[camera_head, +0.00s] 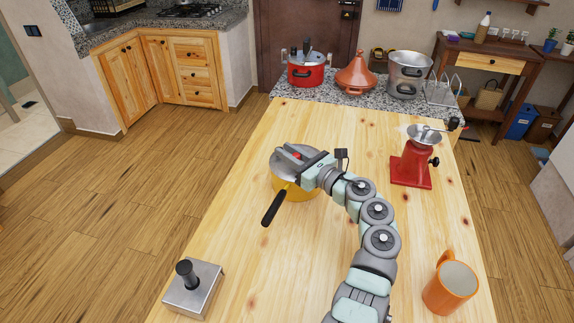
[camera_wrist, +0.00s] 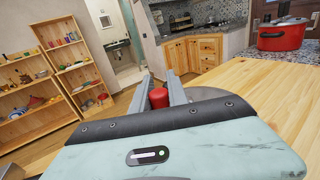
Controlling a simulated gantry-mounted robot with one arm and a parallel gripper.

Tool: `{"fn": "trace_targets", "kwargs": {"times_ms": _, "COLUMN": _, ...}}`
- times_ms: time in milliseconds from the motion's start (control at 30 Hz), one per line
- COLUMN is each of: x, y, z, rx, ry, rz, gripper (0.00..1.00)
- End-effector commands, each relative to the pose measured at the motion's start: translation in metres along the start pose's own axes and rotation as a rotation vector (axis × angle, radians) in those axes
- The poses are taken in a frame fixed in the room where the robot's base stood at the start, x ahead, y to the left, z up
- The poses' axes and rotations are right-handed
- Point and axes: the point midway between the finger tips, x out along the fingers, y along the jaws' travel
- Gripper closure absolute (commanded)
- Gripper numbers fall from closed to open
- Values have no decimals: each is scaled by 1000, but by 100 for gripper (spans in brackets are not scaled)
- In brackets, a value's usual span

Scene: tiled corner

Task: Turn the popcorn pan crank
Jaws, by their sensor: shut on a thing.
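The popcorn pan (camera_head: 296,193) is yellow with a grey metal lid and a long black handle (camera_head: 274,207) pointing to the lower left. It stands on the wooden table, left of the middle. The crank's red knob (camera_head: 297,155) shows above the lid. My gripper (camera_head: 290,160) is over the lid, with its fingers shut on the knob. In the wrist view the red knob (camera_wrist: 158,98) sits between the two grey fingers. Part of the lid (camera_wrist: 200,94) shows behind the fingers there. The rest of the crank is hidden by my gripper.
A red grinder (camera_head: 411,165) stands to the right, an orange mug (camera_head: 450,286) at the front right, and a metal block with a black knob (camera_head: 193,291) at the front left. A red pot (camera_head: 306,72), tagine (camera_head: 356,76) and steel pot (camera_head: 408,76) stand behind on granite.

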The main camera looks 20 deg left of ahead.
Motion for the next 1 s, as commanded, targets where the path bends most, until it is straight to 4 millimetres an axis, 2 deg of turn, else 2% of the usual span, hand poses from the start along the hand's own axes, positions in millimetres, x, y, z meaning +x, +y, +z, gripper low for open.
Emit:
{"fn": "trace_targets", "kwargs": {"times_ms": 100, "x": -2, "y": -2, "z": -7, "rx": 1, "ry": -2, "rz": 40, "gripper": 100}}
{"fn": "trace_targets", "kwargs": {"times_ms": 500, "x": -6, "y": -1, "z": -3, "rx": 2, "ry": 0, "rz": 142, "gripper": 100}}
{"fn": "trace_targets", "kwargs": {"times_ms": 1000, "x": -6, "y": 0, "z": 0, "rx": 0, "ry": 1, "rz": 169, "gripper": 100}}
